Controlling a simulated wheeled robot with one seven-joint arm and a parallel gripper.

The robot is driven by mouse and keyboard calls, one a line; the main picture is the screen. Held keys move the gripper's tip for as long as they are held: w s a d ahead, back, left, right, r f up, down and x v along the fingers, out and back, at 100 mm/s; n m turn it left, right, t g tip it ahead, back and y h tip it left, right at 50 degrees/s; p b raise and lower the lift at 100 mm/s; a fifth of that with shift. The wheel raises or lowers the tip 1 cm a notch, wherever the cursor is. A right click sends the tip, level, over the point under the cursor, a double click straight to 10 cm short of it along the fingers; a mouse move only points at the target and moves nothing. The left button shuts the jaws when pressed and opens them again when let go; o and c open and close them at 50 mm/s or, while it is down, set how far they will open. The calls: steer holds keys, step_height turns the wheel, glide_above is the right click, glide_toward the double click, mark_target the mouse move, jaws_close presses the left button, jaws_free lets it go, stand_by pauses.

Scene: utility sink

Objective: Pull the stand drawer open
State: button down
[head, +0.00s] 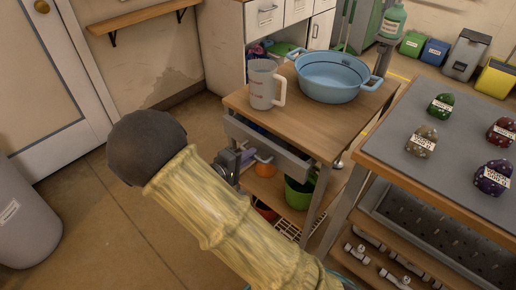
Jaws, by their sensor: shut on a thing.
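The stand (236,101) has a wooden top and a grey drawer (275,150) just under it. The drawer is partly out: its front edge stands away from the top, and a narrow strip of its dark inside shows. My gripper (229,163) is small and dark in the head view, at the left part of the drawer front. It is shut at the drawer front, apparently on the drawer's handle. The handle and the fingertips are largely hidden, partly by my arm.
A measuring jug (263,86) and a blue basin (334,76) stand on the top. An orange pot (264,167) and a green bucket (298,193) sit on the lower shelf. A grey-topped table (450,165) with several labelled stones is close at right.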

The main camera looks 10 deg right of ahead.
steer(key=f+p+v, duration=0.1)
steer(key=f+v, duration=0.1)
steer(key=v, duration=1)
steer(key=shift+s+a+f, duration=0.25)
steer(key=shift+s+a, duration=0.05)
steer(key=shift+a, duration=0.15)
steer(key=c, duration=1.5)
jaws_free()
steer(key=shift+o, duration=0.2)
steer(key=p+v, duration=0.2)
steer(key=v, duration=1.5)
steer(key=shift+a+p, duration=0.25)
steer(key=shift+p, duration=0.15)
steer(key=shift+s, duration=0.1)
